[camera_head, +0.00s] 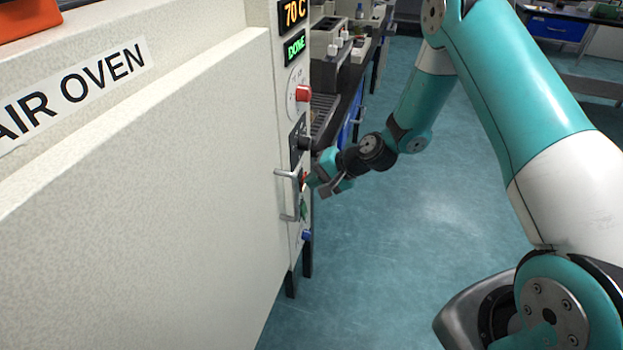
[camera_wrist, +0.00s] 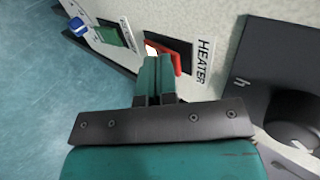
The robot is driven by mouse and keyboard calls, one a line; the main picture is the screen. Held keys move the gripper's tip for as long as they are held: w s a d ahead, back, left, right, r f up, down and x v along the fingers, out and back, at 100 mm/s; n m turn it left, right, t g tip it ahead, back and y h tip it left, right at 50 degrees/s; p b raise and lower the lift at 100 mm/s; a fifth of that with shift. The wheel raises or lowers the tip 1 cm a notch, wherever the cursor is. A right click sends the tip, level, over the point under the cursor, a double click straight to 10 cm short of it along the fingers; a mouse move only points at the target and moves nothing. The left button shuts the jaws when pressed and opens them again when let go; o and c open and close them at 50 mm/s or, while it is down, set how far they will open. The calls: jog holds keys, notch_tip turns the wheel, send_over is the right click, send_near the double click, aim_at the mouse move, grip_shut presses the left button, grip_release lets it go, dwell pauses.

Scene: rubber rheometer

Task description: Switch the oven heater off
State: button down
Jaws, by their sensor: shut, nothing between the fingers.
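The air oven (camera_head: 130,190) fills the left of the head view, with its control panel on the right edge. The heater switch is a red rocker (camera_wrist: 164,57) in a black frame beside the HEATER label (camera_wrist: 204,62) in the wrist view. My gripper (camera_wrist: 156,60) is shut and empty, its fingertips at the red rocker and covering part of it. I cannot tell whether they touch it. In the head view my gripper (camera_head: 314,180) is at the panel, just right of the door handle (camera_head: 287,195). A bright patch shows beside the rocker; its position is unclear.
A green switch (camera_wrist: 118,36) and a blue knob (camera_wrist: 77,26) lie left of the heater switch. A black knob (camera_wrist: 294,128) is to its right. Above are a red knob (camera_head: 303,93), a green DONE display (camera_head: 295,47) and a 70 C display (camera_head: 292,13). Floor is clear beside the oven.

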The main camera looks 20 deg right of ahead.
jog(key=shift+a+r+p, duration=0.1)
jog(key=shift+r+p, duration=0.45)
jog(key=shift+r, duration=0.35)
jog(key=v, duration=1.3)
jog(key=shift+r, duration=0.15)
jog(key=shift+w+a, duration=0.1)
